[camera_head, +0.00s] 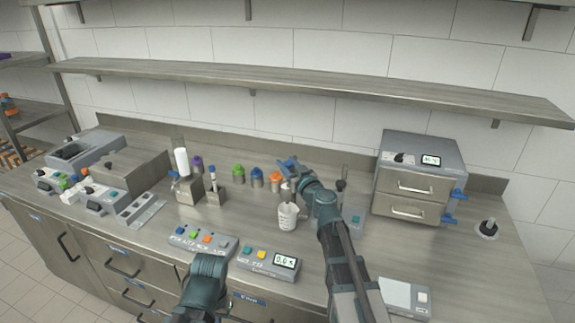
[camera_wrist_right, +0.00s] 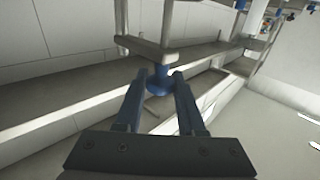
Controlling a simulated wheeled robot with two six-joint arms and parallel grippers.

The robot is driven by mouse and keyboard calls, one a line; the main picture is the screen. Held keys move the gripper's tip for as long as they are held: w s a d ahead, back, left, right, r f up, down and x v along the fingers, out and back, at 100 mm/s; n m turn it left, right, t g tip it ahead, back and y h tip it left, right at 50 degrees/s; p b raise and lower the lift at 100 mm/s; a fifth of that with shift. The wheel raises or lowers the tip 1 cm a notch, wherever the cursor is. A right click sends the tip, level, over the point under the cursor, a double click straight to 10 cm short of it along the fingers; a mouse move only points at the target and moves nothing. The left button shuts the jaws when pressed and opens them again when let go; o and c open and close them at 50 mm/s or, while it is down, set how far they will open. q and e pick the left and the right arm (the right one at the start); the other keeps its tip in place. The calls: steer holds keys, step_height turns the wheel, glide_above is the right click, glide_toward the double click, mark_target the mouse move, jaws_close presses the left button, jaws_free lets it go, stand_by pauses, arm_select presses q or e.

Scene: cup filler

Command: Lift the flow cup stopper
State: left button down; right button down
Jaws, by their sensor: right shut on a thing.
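In the right wrist view the gripper (camera_wrist_right: 160,76) is shut on a small blue piece (camera_wrist_right: 158,80), which seems to be the flow cup stopper. This piece sits against the underside of a grey plate (camera_wrist_right: 146,48) in that view. I cannot tell whether it touches the plate. The flow cup is largely hidden by my right gripper and wrist in the head view. My left arm shows at the bottom, with no gripper jaws visible.
Green (camera_head: 238,172) and orange (camera_head: 276,184) capped bottles stand behind the beaker. A drawer unit (camera_head: 417,185) stands at the right. A shelf (camera_head: 300,86) runs above the bench.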

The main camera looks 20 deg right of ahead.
steer(key=shift+r, duration=0.1)
step_height(320, 180, up, 3)
steer(key=p, duration=0.3)
steer(key=shift+f, duration=0.3)
steer(key=c, duration=0.5)
jaws_free()
steer(key=shift+s, duration=0.2)
